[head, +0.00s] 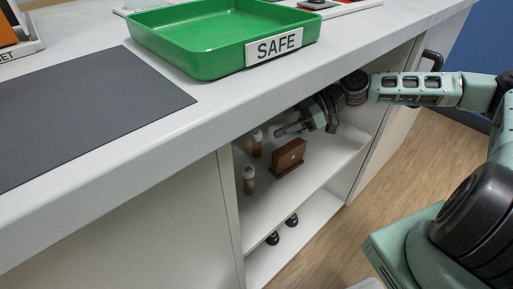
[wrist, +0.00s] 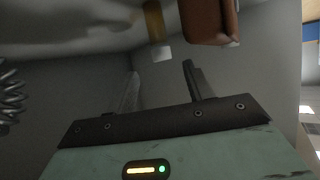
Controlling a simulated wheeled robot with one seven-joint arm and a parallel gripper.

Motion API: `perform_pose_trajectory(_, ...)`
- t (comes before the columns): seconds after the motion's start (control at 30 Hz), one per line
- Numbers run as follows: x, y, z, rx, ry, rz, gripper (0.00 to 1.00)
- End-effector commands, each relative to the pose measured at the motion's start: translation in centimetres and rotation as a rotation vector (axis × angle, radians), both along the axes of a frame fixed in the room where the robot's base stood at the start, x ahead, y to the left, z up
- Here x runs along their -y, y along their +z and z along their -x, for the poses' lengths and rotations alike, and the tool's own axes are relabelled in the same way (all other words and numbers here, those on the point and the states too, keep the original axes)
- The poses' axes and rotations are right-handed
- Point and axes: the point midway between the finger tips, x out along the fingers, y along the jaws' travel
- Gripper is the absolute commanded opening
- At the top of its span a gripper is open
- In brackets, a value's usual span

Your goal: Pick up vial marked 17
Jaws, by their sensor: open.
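Two small vials with amber bodies and pale caps stand upright on the upper shelf in the head view: a nearer vial (head: 249,180) and a farther vial (head: 257,143). No number can be read on either. My gripper (head: 280,130) reaches into the cabinet above the shelf, near the farther vial. In the wrist view my gripper (wrist: 162,67) has its fingers apart with nothing between them. One vial (wrist: 155,22) shows there upside down, its white cap lined up between the fingertips but beyond them. Which of the two it is, I cannot tell for sure.
A brown block-like object (head: 288,158) stands on the shelf right of the vials, also close by in the wrist view (wrist: 208,20). Dark objects (head: 282,230) sit on the lower shelf. The counter edge overhangs my arm. A green tray (head: 190,55) marked SAFE sits on top.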

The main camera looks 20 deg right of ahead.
Motion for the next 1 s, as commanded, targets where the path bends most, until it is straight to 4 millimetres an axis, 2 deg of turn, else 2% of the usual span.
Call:
perform_pose_trajectory(0.1, -1.3, -0.8, -0.3, 0.001, 0.002, 0.001, 0.51)
perform_pose_trajectory(0.3, -2.5, -1.3, -0.4, -0.001, 0.001, 0.001, 0.51)
perform_pose_trajectory(0.6, -6.2, -2.9, -0.9, 0.000, 0.001, 0.002, 0.51)
perform_pose_trajectory(0.9, -6.7, -2.9, -1.1, 0.000, -0.002, 0.001, 0.51)
perform_pose_trajectory(0.93, -6.7, -2.9, -1.1, 0.000, -0.002, 0.001, 0.46)
perform_pose_trajectory(1.0, -6.7, -2.9, -1.1, 0.000, -0.002, 0.001, 0.26)
